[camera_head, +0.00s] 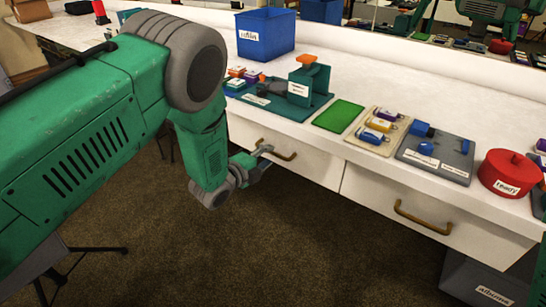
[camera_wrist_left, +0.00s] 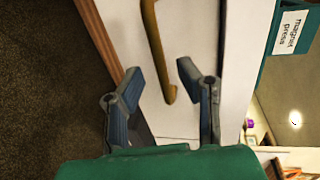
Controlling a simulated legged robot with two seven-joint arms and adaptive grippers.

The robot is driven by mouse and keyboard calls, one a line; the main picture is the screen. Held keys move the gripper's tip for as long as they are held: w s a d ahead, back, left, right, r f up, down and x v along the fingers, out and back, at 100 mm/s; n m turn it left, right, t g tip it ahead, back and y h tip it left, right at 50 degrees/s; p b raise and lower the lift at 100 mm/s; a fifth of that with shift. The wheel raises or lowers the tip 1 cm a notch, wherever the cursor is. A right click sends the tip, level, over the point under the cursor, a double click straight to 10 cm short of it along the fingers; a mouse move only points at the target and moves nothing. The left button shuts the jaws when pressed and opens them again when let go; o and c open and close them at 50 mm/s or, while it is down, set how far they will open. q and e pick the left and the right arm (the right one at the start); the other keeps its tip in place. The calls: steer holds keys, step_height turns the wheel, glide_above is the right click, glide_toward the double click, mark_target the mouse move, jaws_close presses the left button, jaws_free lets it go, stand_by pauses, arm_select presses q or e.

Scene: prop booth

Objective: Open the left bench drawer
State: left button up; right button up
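The left bench drawer (camera_head: 318,167) has a white front and looks flush with the bench. Its curved brass handle (camera_head: 284,156) also shows in the wrist view (camera_wrist_left: 153,40). I see no clear contact with either finger. My right gripper is not in view.
The right drawer (camera_head: 390,190) is shut, with a brass handle (camera_head: 422,220). On the bench top stand a blue bin (camera_head: 266,35), a magnet press (camera_head: 309,84), a green mat (camera_head: 339,116) and a red round tin (camera_head: 508,173). Carpeted floor before the drawers is clear.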

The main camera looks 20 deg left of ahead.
mark_target(273, 153)
arm_select(q)
steer(key=x, duration=0.2)
steer(key=shift+w+f, duration=0.2)
steer(key=shift+w, duration=0.15)
steer(key=shift+w+d+r, duration=0.1)
steer(key=shift+w+d, duration=0.05)
steer(key=shift+d, duration=0.1)
steer(key=shift+c, duration=0.5)
jaws_close()
steer(key=shift+a, duration=0.1)
